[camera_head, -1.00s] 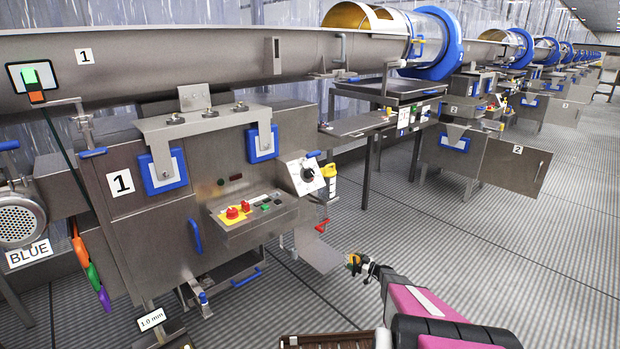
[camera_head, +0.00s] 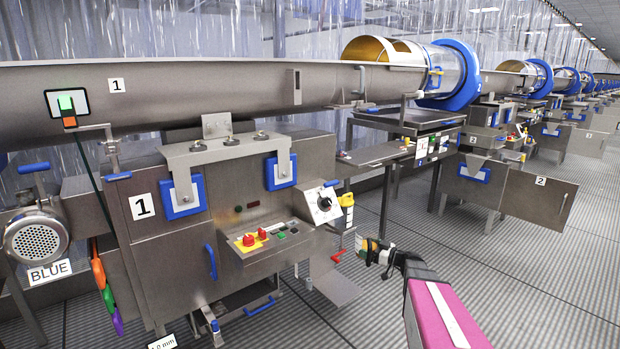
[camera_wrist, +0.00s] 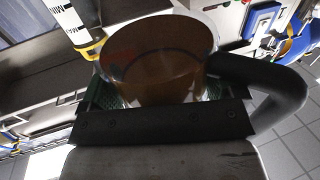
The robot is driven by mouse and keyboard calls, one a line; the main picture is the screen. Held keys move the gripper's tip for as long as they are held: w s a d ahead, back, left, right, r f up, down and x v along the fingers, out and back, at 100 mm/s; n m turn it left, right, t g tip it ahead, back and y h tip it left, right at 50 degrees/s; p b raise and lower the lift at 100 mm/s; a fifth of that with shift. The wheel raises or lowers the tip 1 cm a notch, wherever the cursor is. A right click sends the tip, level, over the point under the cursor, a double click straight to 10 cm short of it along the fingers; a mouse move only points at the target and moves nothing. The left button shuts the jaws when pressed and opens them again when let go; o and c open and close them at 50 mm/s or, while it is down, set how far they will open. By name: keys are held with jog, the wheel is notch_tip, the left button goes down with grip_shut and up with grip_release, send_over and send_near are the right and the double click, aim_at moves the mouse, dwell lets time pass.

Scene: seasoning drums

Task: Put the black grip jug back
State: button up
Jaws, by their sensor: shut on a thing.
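My gripper (camera_head: 376,252) is at the lower right of the head view, in front of machine 1 and to the right of its control box. My gripper is shut on the jug. In the head view the jug is small and hard to make out at the gripper's end.
Machine 2's panel (camera_head: 527,193) juts out at the right. The striped floor is open.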

jog(key=s+a+r, duration=0.2)
jog(key=s+r, duration=0.5)
jog(key=r, duration=0.1)
jog(key=s+a+r, duration=0.3)
jog(key=s+r, duration=0.5)
jog(key=shift+s, duration=0.2)
